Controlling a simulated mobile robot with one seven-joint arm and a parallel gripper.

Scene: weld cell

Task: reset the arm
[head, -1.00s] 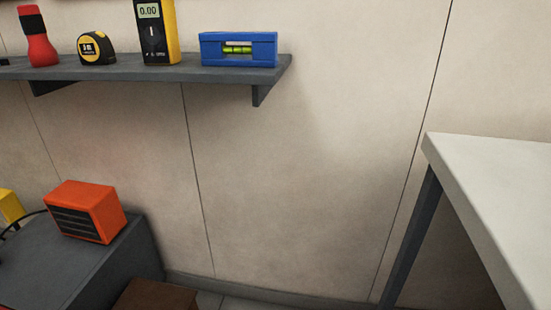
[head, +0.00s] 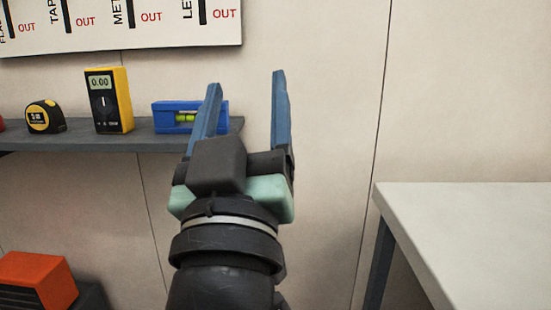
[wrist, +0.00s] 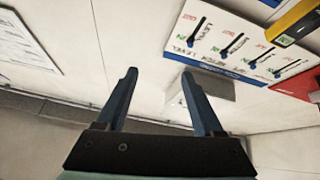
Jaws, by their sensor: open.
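My gripper (head: 246,90) is open and empty, raised in the middle of the head view with its two blue fingers apart and pointing up. Its left finger overlaps the right end of the blue spirit level (head: 170,112) in the picture; I cannot tell the gap in depth. In the wrist view my gripper (wrist: 160,88) also shows spread fingers with nothing between them.
A grey shelf (head: 85,139) on the wall holds a tape measure (head: 45,117), a multimeter (head: 109,102) and the level. A sign board (head: 130,25) hangs above. An orange box (head: 38,280) is lower left. A white table (head: 470,225) stands right.

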